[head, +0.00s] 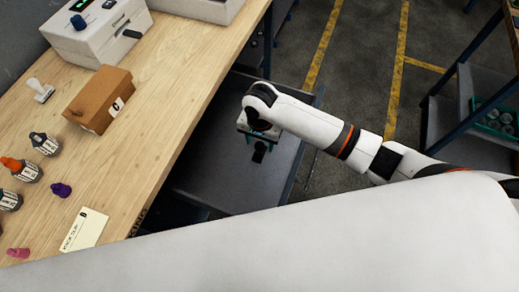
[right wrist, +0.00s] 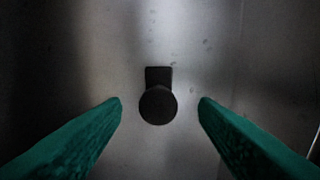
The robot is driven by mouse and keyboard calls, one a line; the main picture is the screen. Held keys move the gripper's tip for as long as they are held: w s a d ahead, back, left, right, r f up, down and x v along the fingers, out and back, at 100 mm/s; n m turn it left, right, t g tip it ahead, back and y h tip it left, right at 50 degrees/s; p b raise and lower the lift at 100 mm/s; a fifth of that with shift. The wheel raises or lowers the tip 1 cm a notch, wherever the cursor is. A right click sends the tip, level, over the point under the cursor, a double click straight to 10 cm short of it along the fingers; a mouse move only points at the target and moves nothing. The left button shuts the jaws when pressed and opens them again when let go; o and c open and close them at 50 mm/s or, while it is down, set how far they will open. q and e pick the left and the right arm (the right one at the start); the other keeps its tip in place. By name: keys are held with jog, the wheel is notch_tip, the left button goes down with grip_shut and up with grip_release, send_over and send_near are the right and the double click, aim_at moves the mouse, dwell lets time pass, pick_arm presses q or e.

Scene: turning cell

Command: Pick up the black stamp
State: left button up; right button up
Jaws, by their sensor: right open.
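The black stamp (head: 259,152) stands on a dark grey metal shelf (head: 222,170) below the wooden bench. In the right wrist view the black stamp (right wrist: 158,103) shows its round knob from above, with its rectangular base behind. My right gripper (head: 262,137) is over the shelf at the stamp. Its green fingers (right wrist: 160,112) are open, one on each side of the knob, with clear gaps. How far above the stamp the fingertips are, I cannot tell. My left gripper is not in view.
The wooden bench (head: 170,100) runs along the left. On it are a white stamp (head: 41,90), a brown box (head: 98,99), a purple piece (head: 61,190), a card (head: 84,230) and a white device (head: 97,30). A rack (head: 440,120) stands at the right.

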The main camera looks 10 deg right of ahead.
aim_at(260, 145)
notch_tip(260, 145, down, 5)
jog(key=shift+f, duration=0.1)
jog(key=c, duration=1.1)
jog(key=shift+r, duration=0.2)
notch_tip(260, 145, up, 10)
jog(key=shift+f, duration=0.1)
